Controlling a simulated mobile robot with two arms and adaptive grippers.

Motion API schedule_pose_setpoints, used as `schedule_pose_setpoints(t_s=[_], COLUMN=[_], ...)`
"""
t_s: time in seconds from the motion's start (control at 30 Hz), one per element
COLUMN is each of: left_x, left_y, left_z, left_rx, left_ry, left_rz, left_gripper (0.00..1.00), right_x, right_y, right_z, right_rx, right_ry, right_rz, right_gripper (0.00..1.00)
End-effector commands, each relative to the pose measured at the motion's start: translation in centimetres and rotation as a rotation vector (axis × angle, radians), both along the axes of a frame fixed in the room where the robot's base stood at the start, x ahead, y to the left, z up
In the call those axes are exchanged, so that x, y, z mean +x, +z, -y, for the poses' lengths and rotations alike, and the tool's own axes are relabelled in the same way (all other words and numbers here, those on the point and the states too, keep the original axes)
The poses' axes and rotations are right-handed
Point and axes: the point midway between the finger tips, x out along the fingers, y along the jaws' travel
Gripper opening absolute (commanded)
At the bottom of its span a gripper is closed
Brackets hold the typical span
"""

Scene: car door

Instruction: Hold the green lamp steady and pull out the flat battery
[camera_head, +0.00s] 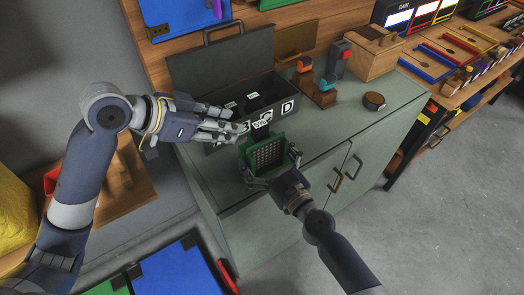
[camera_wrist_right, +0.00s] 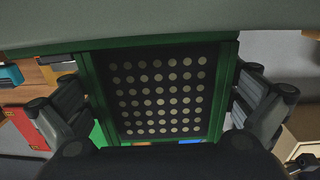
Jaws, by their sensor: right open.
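The green lamp (camera_head: 267,156), a green frame around a dark panel with a grid of pale dots, is at the cabinet's front edge in the head view. It fills the middle of the right wrist view (camera_wrist_right: 160,94). My right gripper (camera_head: 270,164) is open, with one finger on either side of the lamp; whether they touch it is unclear. My left gripper (camera_head: 239,125) is above and left of the lamp, in front of the open dark case. Its fingers overlap in the picture, so its opening is unclear. I cannot make out the flat battery.
The open dark case (camera_head: 289,106), labelled D, stands behind the lamp on the green-grey cabinet (camera_head: 345,131). An orange-and-blue tool on a wooden stand (camera_head: 323,92), a small round tin (camera_head: 374,101) and a wooden box (camera_head: 371,60) are to the right. The cabinet top's front right is clear.

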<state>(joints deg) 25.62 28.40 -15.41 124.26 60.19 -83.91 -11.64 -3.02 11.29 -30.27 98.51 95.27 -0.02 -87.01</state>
Motion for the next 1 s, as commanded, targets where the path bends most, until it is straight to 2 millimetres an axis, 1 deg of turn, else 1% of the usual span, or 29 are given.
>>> schedule_pose_setpoints(t_s=[0.1,0.2,0.5,0.57,0.6,0.67,0.7,0.73,1.0], left_x=[0.00,0.00,0.00,0.00,0.00,0.00,0.00,0.00,0.00], left_y=[0.00,0.00,0.00,0.00,0.00,0.00,0.00,0.00,0.00], left_z=[0.00,0.00,0.00,0.00,0.00,0.00,0.00,0.00,0.00], left_rx=[0.000,0.000,0.000,0.000,0.000,0.000,0.000,0.000,0.000], left_ry=[0.000,0.000,0.000,0.000,0.000,0.000,0.000,0.000,0.000], left_rz=[0.000,0.000,0.000,0.000,0.000,0.000,0.000,0.000,0.000], left_gripper=[0.33,0.33,0.33,0.33,0.33,0.33,0.33,0.33,0.33], right_x=[0.74,1.00,1.11,1.11,1.10,1.10,1.10,1.10,1.09], right_y=[-0.01,-0.05,-0.06,-0.07,-0.07,-0.07,-0.07,-0.07,-0.07], right_z=[-0.39,-0.55,-0.59,-0.59,-0.58,-0.58,-0.58,-0.58,-0.58], right_rx=[-0.002,-0.003,-0.003,-0.003,-0.003,-0.003,-0.003,-0.003,-0.003], right_ry=[0.000,-0.001,-0.002,-0.002,-0.002,-0.002,-0.002,-0.002,-0.002], right_rz=[0.000,-0.001,-0.001,-0.002,-0.002,-0.001,-0.001,-0.001,-0.001], right_gripper=[1.00,1.00,1.00,0.86,0.77,0.64,0.55,0.53,0.53])
